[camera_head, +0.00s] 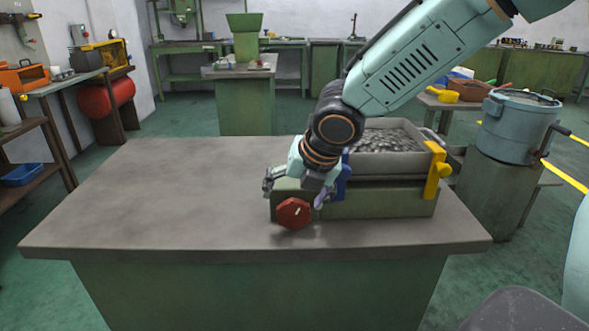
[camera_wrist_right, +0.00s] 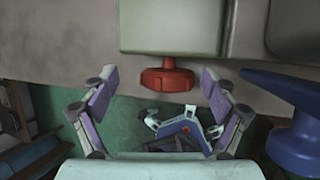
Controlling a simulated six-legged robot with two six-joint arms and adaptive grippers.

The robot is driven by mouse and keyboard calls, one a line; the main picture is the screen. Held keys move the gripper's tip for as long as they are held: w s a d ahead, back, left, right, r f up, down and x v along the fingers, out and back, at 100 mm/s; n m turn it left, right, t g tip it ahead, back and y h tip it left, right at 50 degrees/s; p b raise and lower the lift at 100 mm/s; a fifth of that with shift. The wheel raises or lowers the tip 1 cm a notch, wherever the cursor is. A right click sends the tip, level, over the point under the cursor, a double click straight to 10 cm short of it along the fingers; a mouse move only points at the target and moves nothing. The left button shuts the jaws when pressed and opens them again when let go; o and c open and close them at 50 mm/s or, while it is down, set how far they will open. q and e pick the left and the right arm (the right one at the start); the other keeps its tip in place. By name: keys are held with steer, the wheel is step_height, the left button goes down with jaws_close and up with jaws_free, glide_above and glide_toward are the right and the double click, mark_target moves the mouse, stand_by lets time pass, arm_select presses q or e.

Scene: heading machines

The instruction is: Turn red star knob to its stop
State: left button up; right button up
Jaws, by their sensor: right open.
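The red star knob (camera_head: 294,213) is on the front face of a green machine base (camera_head: 380,202) on the workbench. A pale mark shows on its face. My right gripper (camera_head: 296,190) is just above and behind the knob in the head view. In the right wrist view, the knob (camera_wrist_right: 167,80) lies ahead between the two open purple-padded fingers of the right gripper (camera_wrist_right: 157,85), with gaps on both sides. The fingers appear apart from the knob. My left gripper is not seen in the head view.
A tray of metal pieces (camera_head: 386,145) sits on the machine. A blue lever (camera_head: 343,178) stands close beside my right gripper, and a yellow clamp (camera_head: 436,170) is at the right end. The workbench's left half (camera_head: 150,195) is clear.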

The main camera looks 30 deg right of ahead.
mark_target(294, 200)
steer(key=shift+r, duration=3)
steer(key=shift+c, duration=0.4)
